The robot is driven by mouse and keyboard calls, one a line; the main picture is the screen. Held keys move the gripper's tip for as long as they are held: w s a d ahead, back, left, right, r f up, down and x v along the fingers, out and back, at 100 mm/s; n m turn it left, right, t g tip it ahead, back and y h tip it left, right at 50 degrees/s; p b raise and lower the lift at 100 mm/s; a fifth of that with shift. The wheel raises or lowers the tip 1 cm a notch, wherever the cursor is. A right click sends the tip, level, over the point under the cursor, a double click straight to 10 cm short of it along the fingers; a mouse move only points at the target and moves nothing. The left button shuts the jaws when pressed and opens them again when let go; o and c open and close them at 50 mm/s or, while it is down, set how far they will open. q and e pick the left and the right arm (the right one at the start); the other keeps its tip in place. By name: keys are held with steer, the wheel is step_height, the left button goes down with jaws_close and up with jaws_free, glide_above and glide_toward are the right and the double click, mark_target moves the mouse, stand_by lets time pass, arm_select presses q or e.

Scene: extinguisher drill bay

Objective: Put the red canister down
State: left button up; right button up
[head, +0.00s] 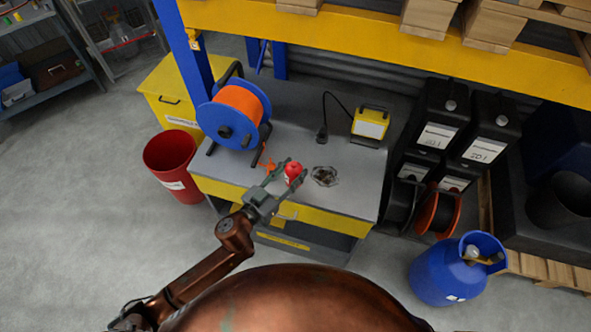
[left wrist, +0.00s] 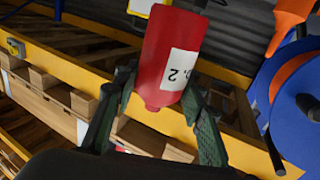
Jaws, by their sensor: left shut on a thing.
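The red canister (head: 294,170) shows over the grey top of the workbench (head: 345,190). My left gripper (head: 289,174) is shut on it, one finger on each side. In the left wrist view the canister (left wrist: 172,58) fills the space between the fingers of the left gripper (left wrist: 160,88). My right gripper is not in view.
On the bench are a blue and orange cable reel (head: 236,112), a small orange thing (head: 266,164), a dark crumpled item (head: 324,176) and a yellow work lamp (head: 370,124). A red bin (head: 172,165) stands left, a blue gas cylinder (head: 450,270) right. The front right bench top is clear.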

arm_select(q)
steer(key=w+f+b, duration=0.1)
steer(key=w+f, duration=0.1)
steer(key=f, duration=0.1)
steer(key=w+f+b, duration=0.2)
steer(key=f, duration=0.1)
steer(key=w+f+b, duration=0.2)
steer(key=w+f, duration=0.1)
steer(key=f, duration=0.1)
steer(key=shift+s+r, duration=0.1)
steer(key=shift+r, duration=0.05)
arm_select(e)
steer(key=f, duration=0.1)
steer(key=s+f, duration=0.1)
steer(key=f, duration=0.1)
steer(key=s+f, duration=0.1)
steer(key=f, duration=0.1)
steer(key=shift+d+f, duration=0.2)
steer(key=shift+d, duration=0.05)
arm_select(q)
steer(key=o, duration=1)
steer(key=shift+f, duration=0.25)
steer(key=shift+c, duration=0.2)
steer(key=shift+o, duration=0.8)
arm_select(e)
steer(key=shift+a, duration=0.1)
